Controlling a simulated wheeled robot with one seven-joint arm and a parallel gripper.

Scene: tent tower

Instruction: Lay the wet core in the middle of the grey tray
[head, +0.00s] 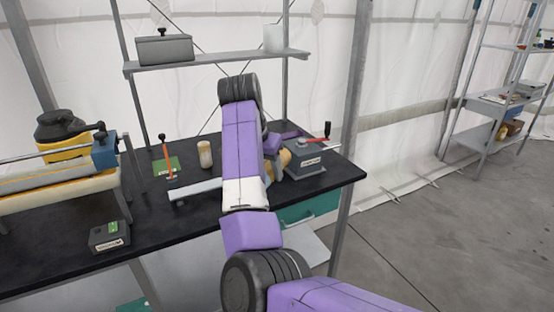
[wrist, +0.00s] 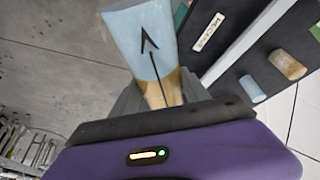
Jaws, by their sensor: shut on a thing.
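In the wrist view my gripper (wrist: 160,96) is shut on a core (wrist: 143,38). The core is pale blue with a black arrow on most of its length and tan near the fingers. In the head view my own arm hides most of the gripper, and a tan patch (head: 284,158) shows beside it. A pale grey strip (head: 194,189) lies on the black bench left of my arm, and a similar strip (wrist: 250,45) shows in the wrist view. I cannot tell if it belongs to the grey tray.
A tan cylinder (head: 205,154) stands on the black bench (head: 165,215). A grey box with a red-handled lever (head: 306,158) is right of my arm. A green plate with an orange post (head: 168,165) and a small dark box (head: 109,236) are left. A shelf (head: 215,62) hangs above.

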